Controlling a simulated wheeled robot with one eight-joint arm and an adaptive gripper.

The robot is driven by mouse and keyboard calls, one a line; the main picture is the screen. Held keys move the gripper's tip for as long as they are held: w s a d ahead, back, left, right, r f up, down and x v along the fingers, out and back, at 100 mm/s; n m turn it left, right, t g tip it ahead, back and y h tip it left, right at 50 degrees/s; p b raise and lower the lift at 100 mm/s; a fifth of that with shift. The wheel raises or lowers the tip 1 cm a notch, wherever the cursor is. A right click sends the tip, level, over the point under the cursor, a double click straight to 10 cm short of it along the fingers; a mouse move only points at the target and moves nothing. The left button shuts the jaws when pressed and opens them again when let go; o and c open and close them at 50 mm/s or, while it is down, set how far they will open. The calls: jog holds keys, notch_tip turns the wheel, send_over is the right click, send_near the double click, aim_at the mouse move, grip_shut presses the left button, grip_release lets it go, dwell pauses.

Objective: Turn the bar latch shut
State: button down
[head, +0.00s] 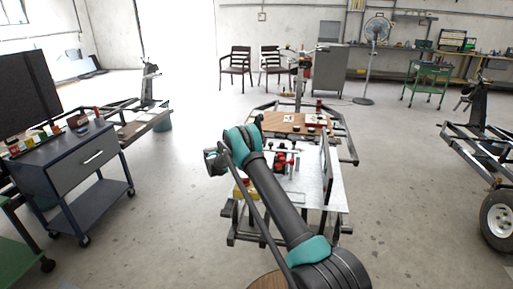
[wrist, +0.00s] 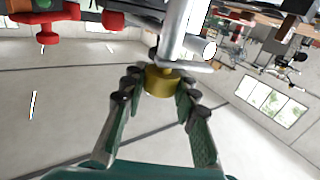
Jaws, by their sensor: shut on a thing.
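In the wrist view, my gripper (wrist: 157,97) has its two dark green, black-tipped fingers on either side of a brass-coloured round knob (wrist: 160,82), closed on it. The knob sits at the end of a silver bar (wrist: 184,28), beside a thin grey rod; this seems to be the bar latch. Whether the latch is open or shut cannot be told. In the head view, my arm reaches over the left side of a metal-topped workbench (head: 322,190); my fingers and the latch cannot be made out there.
Red clamp-like parts (head: 284,160) stand on the bench, and a red part (wrist: 45,27) shows at the wrist view's upper left. A wooden board (head: 280,121) lies at the bench's back. A dark blue drawer cart (head: 78,165) stands left.

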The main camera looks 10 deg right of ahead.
jog(key=shift+m+g+h, duration=0.3)
jog(key=shift+m+g, duration=0.8)
jog(key=shift+g, duration=0.6)
jog(key=c, duration=1.1)
grip_release()
jog(key=shift+c, duration=0.2)
jog(key=shift+a, duration=0.1)
jog(key=a, duration=0.7)
jog(key=shift+s, duration=0.25)
jog(key=shift+a, duration=0.15)
